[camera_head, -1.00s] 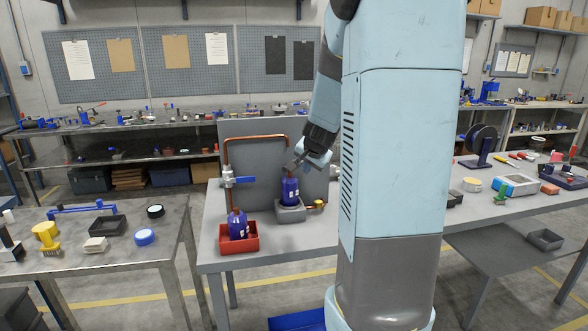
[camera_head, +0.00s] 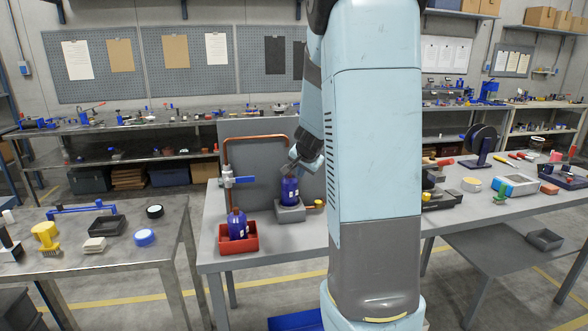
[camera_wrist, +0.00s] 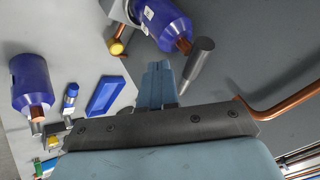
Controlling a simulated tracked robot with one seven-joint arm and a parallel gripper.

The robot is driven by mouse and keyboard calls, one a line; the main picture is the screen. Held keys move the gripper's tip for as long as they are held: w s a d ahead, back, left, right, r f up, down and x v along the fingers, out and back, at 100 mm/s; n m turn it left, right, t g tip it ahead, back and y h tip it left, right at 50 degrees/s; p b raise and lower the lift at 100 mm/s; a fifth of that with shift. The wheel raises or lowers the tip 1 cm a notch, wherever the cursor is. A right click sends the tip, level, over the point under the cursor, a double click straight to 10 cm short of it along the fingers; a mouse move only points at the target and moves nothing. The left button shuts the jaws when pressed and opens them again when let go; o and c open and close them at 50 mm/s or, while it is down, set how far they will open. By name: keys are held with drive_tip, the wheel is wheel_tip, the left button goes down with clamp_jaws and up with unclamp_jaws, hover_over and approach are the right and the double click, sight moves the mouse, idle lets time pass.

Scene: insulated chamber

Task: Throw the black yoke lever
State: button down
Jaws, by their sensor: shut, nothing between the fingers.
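A dark grey-black rod-like grip (camera_wrist: 200,62), which looks like the yoke lever, lies just right of my gripper's fingers in the wrist view. It is beside the copper neck of a blue bottle (camera_wrist: 163,20); I cannot tell whether the fingers touch it. My gripper (camera_wrist: 157,75) is shut and empty. In the head view the same bottle (camera_head: 290,192) stands on a grey block (camera_head: 290,213) on the bench. My gripper (camera_head: 289,166) is just above its top, where the lever is too small to make out clearly.
A red tray (camera_head: 238,248) holds a second blue bottle (camera_head: 236,224) at the left. A copper pipe (camera_head: 227,158) with a blue-handled valve (camera_head: 238,181) runs up before a grey panel. A yellow knob (camera_head: 318,204) sticks out right of the block.

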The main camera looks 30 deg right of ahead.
drive_tip(key=shift+w+a+r, duration=0.15)
drive_tip(key=shift+w+a, duration=0.1)
drive_tip(key=shift+w, duration=0.3)
drive_tip(key=shift+w+a+r, duration=0.1)
drive_tip(key=shift+w+a, duration=0.15)
drive_tip(key=shift+w, duration=0.3)
drive_tip(key=shift+w+a, duration=0.6)
drive_tip(key=shift+w, duration=0.1)
drive_tip(key=shift+a, duration=0.1)
